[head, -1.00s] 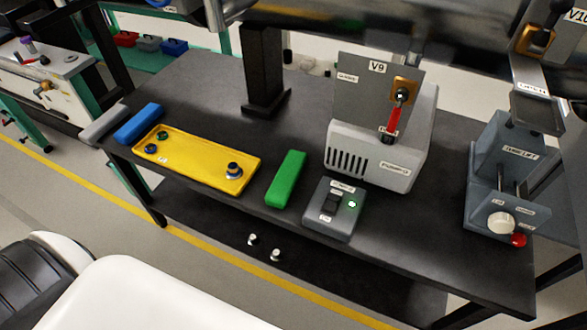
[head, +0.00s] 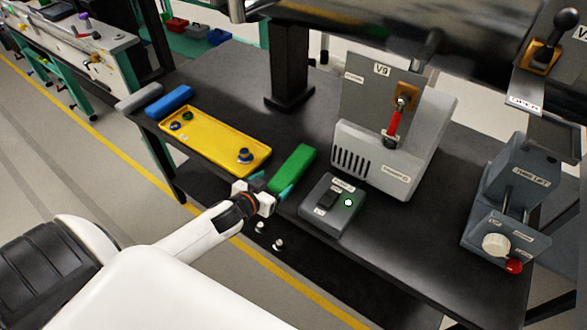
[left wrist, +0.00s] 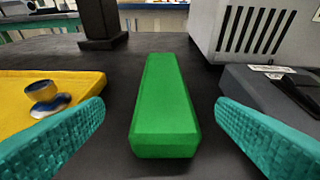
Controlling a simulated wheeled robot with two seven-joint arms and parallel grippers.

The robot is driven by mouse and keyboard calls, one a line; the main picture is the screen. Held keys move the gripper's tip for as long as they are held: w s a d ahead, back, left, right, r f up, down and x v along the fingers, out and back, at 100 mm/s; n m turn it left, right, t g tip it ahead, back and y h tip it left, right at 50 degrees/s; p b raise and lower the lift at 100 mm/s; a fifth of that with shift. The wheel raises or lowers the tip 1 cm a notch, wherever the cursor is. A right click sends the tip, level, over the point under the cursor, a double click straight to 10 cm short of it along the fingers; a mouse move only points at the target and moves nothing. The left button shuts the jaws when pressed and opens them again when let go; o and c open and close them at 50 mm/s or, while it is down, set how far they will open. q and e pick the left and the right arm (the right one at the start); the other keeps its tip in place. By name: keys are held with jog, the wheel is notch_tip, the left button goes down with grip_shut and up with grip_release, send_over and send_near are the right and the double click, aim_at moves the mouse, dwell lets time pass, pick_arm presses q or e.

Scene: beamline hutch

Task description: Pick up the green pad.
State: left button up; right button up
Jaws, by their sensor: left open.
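The green pad (head: 292,168) is a long bar lying on the dark table between the yellow tray and the grey switch box. In the left wrist view the pad (left wrist: 164,105) points away from me, centred between two teal fingers. My left gripper (head: 271,190) is open at the pad's near end. In the left wrist view its fingers (left wrist: 160,130) stand apart on either side, with a gap to the pad on both sides. The pad is not held. My right gripper is not in view.
The yellow tray (head: 213,147) with several knobs is left of the pad; the switch box (head: 332,206) is close on its right. The pump unit (head: 388,150) stands behind. A blue pad (head: 169,101) and a grey pad (head: 139,97) lie at the left end. A black post (head: 289,65) rises behind.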

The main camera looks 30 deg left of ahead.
aim_at(285, 175)
pick_arm(q)
jog(key=shift+d+x, duration=0.2)
jog(key=shift+x, duration=2.9)
jog(key=c, duration=1.4)
jog(key=shift+o, duration=0.2)
